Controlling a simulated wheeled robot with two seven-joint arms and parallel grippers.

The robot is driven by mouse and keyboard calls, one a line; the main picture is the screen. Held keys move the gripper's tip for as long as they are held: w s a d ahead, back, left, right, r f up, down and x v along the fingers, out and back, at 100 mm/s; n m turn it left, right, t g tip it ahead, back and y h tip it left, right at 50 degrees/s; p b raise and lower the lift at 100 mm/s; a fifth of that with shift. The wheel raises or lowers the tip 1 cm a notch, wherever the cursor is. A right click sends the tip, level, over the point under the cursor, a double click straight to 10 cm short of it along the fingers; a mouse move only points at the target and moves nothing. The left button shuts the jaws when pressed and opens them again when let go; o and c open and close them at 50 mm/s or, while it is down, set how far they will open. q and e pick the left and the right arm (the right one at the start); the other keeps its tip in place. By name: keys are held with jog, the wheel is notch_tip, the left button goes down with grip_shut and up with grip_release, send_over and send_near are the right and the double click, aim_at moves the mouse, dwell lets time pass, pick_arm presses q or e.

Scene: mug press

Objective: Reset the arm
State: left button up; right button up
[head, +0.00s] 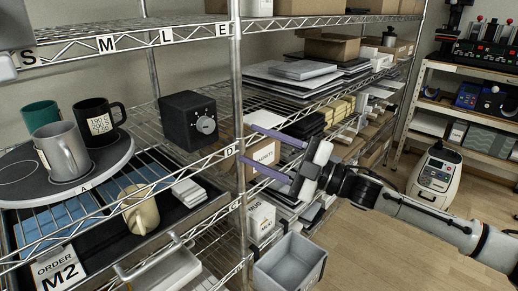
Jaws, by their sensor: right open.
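My right arm (425,213) comes in from the right edge. My right gripper (272,154) is open, with its two purple fingers apart and pointing left at the shelf post. Nothing shows between the fingers. They are in front of the middle shelves, near the D label. My left gripper is not in view.
Left of the post, a round tray (110,162) holds a green mug (40,114), a grey mug (62,152) and a black mug (97,120). A black box with a dial (188,120) stands beside it. A cream mug (140,213) sits lower. A grey bin (290,262) is below the gripper.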

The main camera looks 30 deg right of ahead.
dwell(0.4)
jog(key=s+a+f+m+h, duration=0.2)
jog(key=s+f+m, duration=0.15)
jog(key=f, duration=0.45)
jog(key=s+a+f+m+g+h, duration=0.1)
jog(key=s+a+f+m+h, duration=0.2)
jog(key=f, duration=0.6)
jog(key=s+a+f+m+h, duration=0.15)
jog(key=f+m, duration=0.25)
jog(key=f, duration=0.4)
jog(key=s+a+f+m+g+h, duration=0.1)
jog(key=s+f+m+g+h, duration=0.1)
jog(key=s+f, duration=0.7)
jog(key=s+a+f+m+g+h, duration=0.2)
jog(key=s+f+m+g, duration=0.2)
jog(key=s+f, duration=0.4)
jog(key=s+m, duration=0.1)
jog(key=s, duration=0.1)
jog(key=shift+s+f, duration=0.35)
jog(key=shift+s, duration=0.05)
jog(key=shift+a, duration=0.1)
